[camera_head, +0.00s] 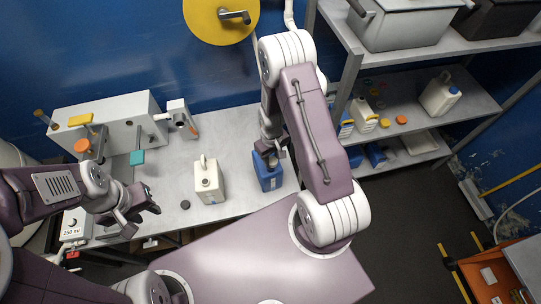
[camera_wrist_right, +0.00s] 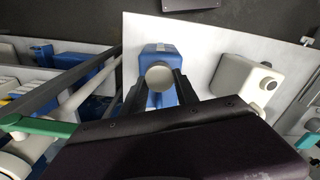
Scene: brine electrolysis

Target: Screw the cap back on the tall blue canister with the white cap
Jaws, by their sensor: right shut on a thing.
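The tall blue canister (camera_head: 268,178) stands upright on the grey bench, below my right gripper (camera_head: 271,150). It also shows in the right wrist view (camera_wrist_right: 160,56), behind the fingers. My right gripper (camera_wrist_right: 160,82) is shut on the round white cap (camera_wrist_right: 160,74), which is over the canister's top. I cannot tell whether the cap touches the neck, as the fingers and cap hide it. My left gripper (camera_head: 141,216) is empty over the bench's left part, its fingers apart.
A cream jug (camera_head: 208,183) stands left of the canister. A small dark disc (camera_head: 185,204) lies on the bench (camera_head: 228,130). A white apparatus with coloured handles (camera_head: 105,112) stands at the back left. Shelves (camera_head: 395,110) with jugs and caps stand at the right.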

